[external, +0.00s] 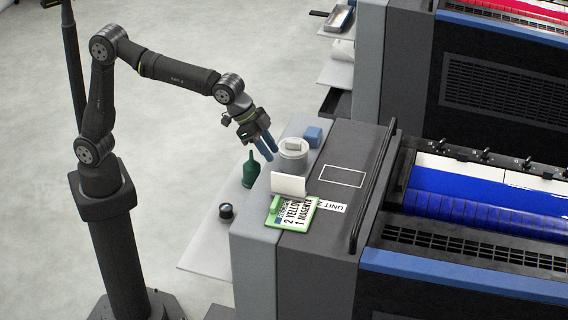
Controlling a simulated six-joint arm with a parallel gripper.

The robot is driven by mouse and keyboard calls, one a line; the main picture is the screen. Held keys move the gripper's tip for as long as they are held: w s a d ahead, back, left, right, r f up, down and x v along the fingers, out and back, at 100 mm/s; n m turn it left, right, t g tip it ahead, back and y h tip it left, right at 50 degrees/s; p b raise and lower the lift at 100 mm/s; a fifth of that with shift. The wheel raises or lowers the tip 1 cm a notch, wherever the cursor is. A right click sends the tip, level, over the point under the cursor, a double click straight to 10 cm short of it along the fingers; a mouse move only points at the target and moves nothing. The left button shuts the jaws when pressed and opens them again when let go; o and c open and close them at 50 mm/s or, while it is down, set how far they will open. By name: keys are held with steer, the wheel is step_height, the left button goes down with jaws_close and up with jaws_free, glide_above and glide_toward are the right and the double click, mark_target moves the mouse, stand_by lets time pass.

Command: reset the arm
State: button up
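My arm rises from its dark pedestal at the left and reaches right. My gripper (269,151) hangs tilted downward beside the grey round pot (293,160), just left of it and close to its rim. Its two blue fingers look a little apart, with nothing visible between them, so it appears open and empty. Whether a fingertip touches the pot cannot be told.
The press unit's grey top bears a blue block (313,136), a white folded card (288,185) and a green-edged sign (291,213). A dark green bottle (251,170) and black knob (226,211) are on the light side shelf (208,250). A dark rail (372,190) stands right.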

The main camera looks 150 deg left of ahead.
steer(key=x, duration=1)
steer(key=shift+w+a+f, duration=0.1)
steer(key=shift+f, duration=0.2)
step_height(320, 180, up, 5)
steer(key=shift+f, duration=0.2)
steer(key=w+d+r, duration=0.2)
steer(key=d+r, duration=0.5)
steer(key=d, duration=0.5)
glide_above(286, 175)
steer(key=w+a, duration=0.4)
steer(key=a, duration=0.4)
steer(key=f, duration=0.2)
steer(key=s+a+f, duration=0.4)
steer(key=a+f, duration=0.3)
steer(key=a, duration=0.4)
steer(key=shift+s, duration=0.3)
steer(key=shift+a, duration=0.1)
